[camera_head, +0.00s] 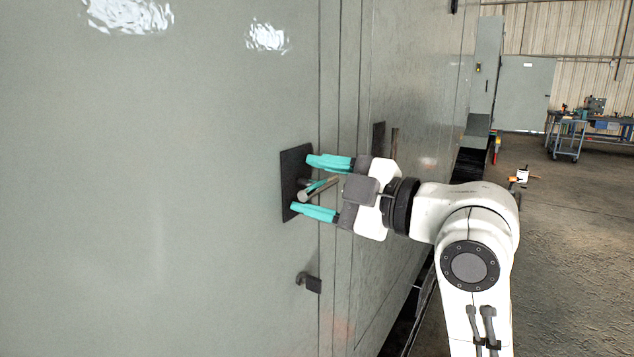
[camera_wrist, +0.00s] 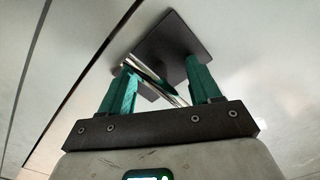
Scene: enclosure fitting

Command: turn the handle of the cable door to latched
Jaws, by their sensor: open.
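The cable door (camera_head: 150,200) is a large grey panel filling the left of the head view. Its handle (camera_head: 322,190) is a metal bar standing out from a dark square plate (camera_head: 290,165). My gripper (camera_head: 318,188) is at the plate with its teal fingers apart, one above and one below the handle. In the wrist view the handle (camera_wrist: 155,80) runs slantwise between the two fingers (camera_wrist: 160,88), in front of the dark plate (camera_wrist: 170,42). I cannot tell whether either finger touches the handle.
A small dark catch (camera_head: 310,283) sticks out below the plate. Another dark plate (camera_head: 379,138) is on the panel behind my gripper. A workbench trolley (camera_head: 568,135) and an open grey cabinet door (camera_head: 523,95) stand far right.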

